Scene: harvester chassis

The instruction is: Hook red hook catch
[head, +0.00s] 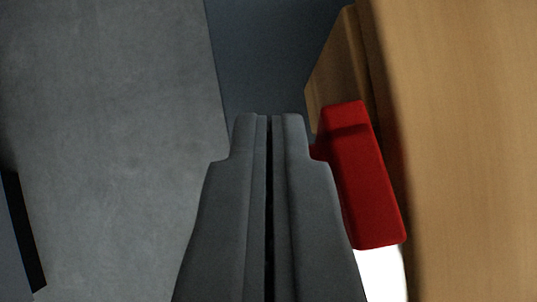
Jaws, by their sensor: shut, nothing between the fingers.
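The red hook catch (366,190) is a red block at the right of centre in the head view. It lies along the left side of a wooden body, tilted in the picture. A dark shadow band crosses its upper part. My gripper (269,118) is shut and empty, with its two dark grey fingers side by side. Its fingertips are just left of the red catch. The right finger hides part of the catch's left edge, so I cannot tell whether they touch.
A large wooden panel (465,150) fills the right side, with a smaller wooden piece (338,70) above the catch. A white part (381,274) shows below the catch. A grey surface (110,130) fills the left, with a dark blue-grey area (265,50) beyond my fingertips.

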